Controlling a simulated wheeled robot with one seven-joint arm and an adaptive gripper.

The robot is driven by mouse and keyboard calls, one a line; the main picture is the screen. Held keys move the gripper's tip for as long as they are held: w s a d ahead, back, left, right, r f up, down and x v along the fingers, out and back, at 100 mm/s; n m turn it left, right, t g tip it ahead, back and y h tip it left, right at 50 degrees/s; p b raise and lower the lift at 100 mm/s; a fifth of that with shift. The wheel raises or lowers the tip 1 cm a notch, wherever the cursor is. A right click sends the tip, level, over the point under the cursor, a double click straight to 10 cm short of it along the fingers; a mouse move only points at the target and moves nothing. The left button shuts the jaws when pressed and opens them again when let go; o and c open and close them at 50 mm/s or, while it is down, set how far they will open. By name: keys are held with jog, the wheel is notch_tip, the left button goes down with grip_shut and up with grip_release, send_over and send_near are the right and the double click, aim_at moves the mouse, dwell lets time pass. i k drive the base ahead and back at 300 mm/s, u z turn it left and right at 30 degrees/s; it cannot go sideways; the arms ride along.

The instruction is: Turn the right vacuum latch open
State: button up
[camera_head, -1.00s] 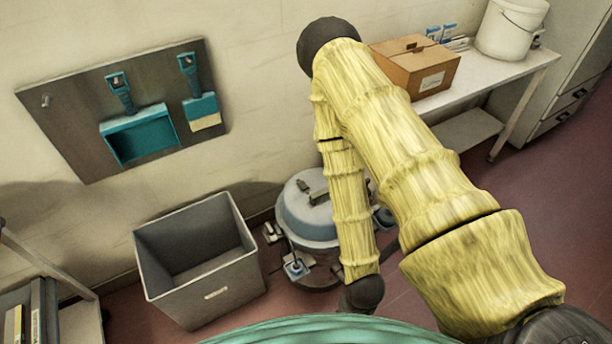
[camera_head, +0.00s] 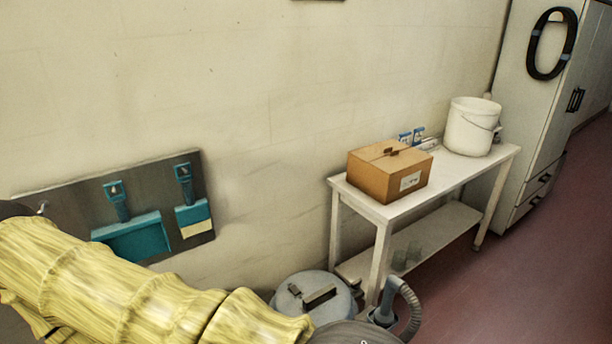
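The vacuum (camera_head: 318,291) stands on the floor by the wall at the bottom of the picture. Its round grey lid with a dark handle shows. Its lower body is cut off by the frame edge and partly covered by my yellow-sleeved arm, so neither side latch can be seen. A grey hose (camera_head: 409,305) curves up at the vacuum's right. My arm crosses the lower left, and my gripper is outside the picture.
A white table (camera_head: 385,208) holds a cardboard box (camera_head: 391,171) and a white bucket (camera_head: 472,127). A wall board (camera_head: 70,187) holds a teal dustpan (camera_head: 133,238) and brush. A cabinet (camera_head: 524,95) stands at the right. Reddish floor (camera_head: 520,270) is open at lower right.

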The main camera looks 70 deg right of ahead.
aim_at(354, 285)
jog(key=u, duration=0.15)
jog(key=k, duration=0.7)
jog(key=z, duration=1.55)
